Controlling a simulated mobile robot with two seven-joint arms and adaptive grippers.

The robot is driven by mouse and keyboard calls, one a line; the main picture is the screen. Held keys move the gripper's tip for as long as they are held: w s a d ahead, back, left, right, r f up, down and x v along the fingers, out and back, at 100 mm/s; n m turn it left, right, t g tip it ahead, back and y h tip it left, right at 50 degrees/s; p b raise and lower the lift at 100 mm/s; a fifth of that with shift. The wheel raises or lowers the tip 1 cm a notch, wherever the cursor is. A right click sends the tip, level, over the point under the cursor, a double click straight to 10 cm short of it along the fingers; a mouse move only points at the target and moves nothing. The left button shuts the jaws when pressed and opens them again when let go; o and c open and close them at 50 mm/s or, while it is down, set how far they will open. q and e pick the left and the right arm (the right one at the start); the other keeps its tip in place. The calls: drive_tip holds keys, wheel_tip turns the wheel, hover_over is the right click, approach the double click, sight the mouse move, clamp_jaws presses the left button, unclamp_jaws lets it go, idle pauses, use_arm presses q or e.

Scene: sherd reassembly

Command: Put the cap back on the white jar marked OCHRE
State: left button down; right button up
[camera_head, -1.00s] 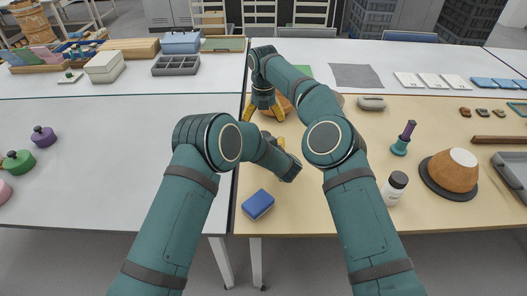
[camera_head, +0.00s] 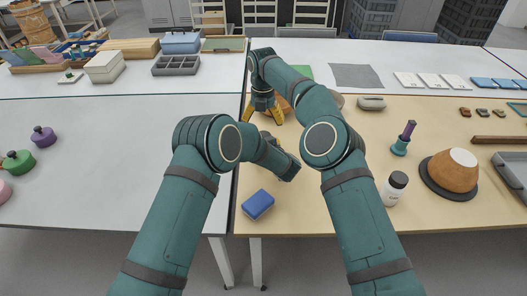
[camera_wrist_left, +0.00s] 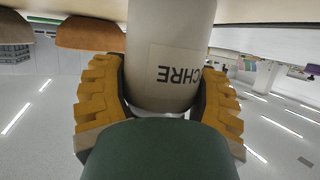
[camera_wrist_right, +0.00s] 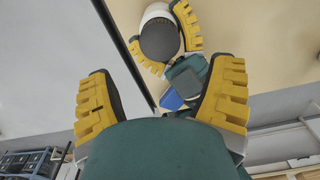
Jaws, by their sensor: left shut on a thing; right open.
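The white jar marked OCHRE (camera_wrist_left: 165,60) is between the fingers of my left gripper (camera_wrist_left: 158,85), which is shut on it; the label reads upside down in the left wrist view. In the right wrist view the jar (camera_wrist_right: 152,12) shows from above with a dark round disc (camera_wrist_right: 159,38) at its top. The disc looks like a cap, but I cannot tell how it is seated. My right gripper (camera_head: 263,113) is open and empty above the jar; its spread fingers (camera_wrist_right: 165,78) show in its own wrist view. In the head view my arms hide the jar.
A second white jar with a dark cap (camera_head: 394,190) stands at right, its label unreadable. A blue sponge-like block (camera_head: 258,205) lies near the front edge. A bowl on a dark ring (camera_head: 455,170) and a purple-handled tool (camera_head: 404,138) stand at right. The left table's middle is clear.

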drive_tip(key=m, duration=0.2)
drive_tip(key=f+m, duration=0.1)
drive_tip(key=shift+s+a, duration=0.2)
drive_tip(key=shift+s, duration=0.05)
drive_tip(key=m, duration=0.4)
drive_tip(key=shift+s+f+g, duration=0.2)
drive_tip(key=shift+f+g, duration=0.1)
drive_tip(key=shift+f, duration=0.1)
drive_tip(key=m, duration=0.6)
drive_tip(key=shift+f, duration=0.1)
drive_tip(key=m, duration=0.6)
drive_tip(key=shift+w+d+r, duration=0.15)
drive_tip(key=shift+w+r, duration=0.05)
drive_tip(key=shift+r, duration=0.2)
drive_tip(key=m, duration=0.2)
drive_tip(key=r+m, duration=0.1)
drive_tip(key=m, duration=0.3)
drive_tip(key=shift+w+d+r+t, duration=0.1)
drive_tip(key=shift+w+r+t, duration=0.3)
drive_tip(key=shift+f, duration=4.05)
